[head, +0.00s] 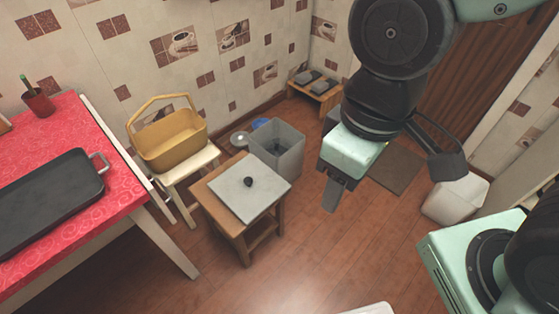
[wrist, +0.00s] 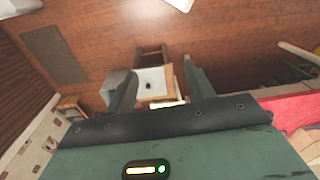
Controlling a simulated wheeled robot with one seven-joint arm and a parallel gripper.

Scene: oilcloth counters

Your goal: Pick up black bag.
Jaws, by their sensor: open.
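A small black lump (head: 248,182), which seems to be the black bag, lies near the middle of a pale grey board (head: 226,186) on a wooden stool (head: 237,242). It also shows as a dark spot (wrist: 149,84) in the wrist view, between my fingers. My gripper (head: 331,198) hangs in the air to the right of the stool in the head view, pointing down and apart from the black lump. In the wrist view my gripper (wrist: 160,78) has its two fingers spread with nothing between them. The lump is too small to make out its details.
A grey bin (head: 291,152) stands behind the stool. A yellow basket (head: 172,143) sits on a pale stool at the left. A red-covered table (head: 125,172) with a black tray (head: 45,205) fills the left side. Floor is free in front and right of the stool.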

